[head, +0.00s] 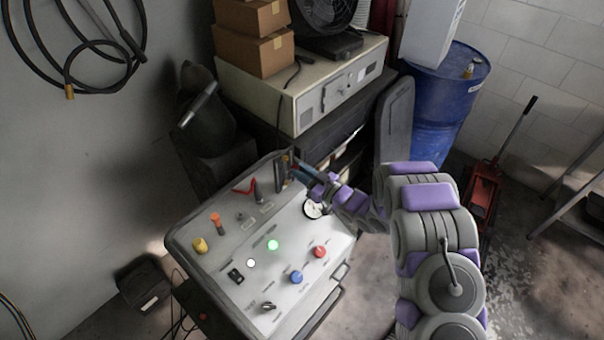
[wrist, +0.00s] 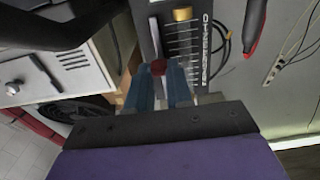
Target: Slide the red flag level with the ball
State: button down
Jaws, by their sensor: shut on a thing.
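In the wrist view a dark upright gauge (wrist: 200,45) with white scale lines and lettering fills the upper middle. A small dark red piece (wrist: 158,67), which looks like the red flag, sits beside the scale at the lower end of a pale strip (wrist: 155,38). My gripper (wrist: 159,76) has its blue fingers closed on it from both sides. A gold piece (wrist: 182,14) shows at the top of the gauge; I cannot make out a separate ball. In the head view my gripper (head: 300,172) reaches the gauge (head: 282,172) at the panel's back edge; the flag is too small to tell.
A sloped white panel (head: 230,272) carries a red lever (head: 245,187), a dial (head: 313,210), a yellow knob (head: 200,245), an orange switch (head: 216,222), and red (head: 320,252) and blue (head: 297,277) buttons. A beige cabinet (head: 300,92) stands behind.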

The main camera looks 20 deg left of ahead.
jog(key=c, duration=1.3)
grip_release()
jog(key=shift+d, duration=0.1)
jog(key=v, duration=1.7)
jog(key=shift+d+f, duration=0.1)
jog(key=shift+f, duration=0.05)
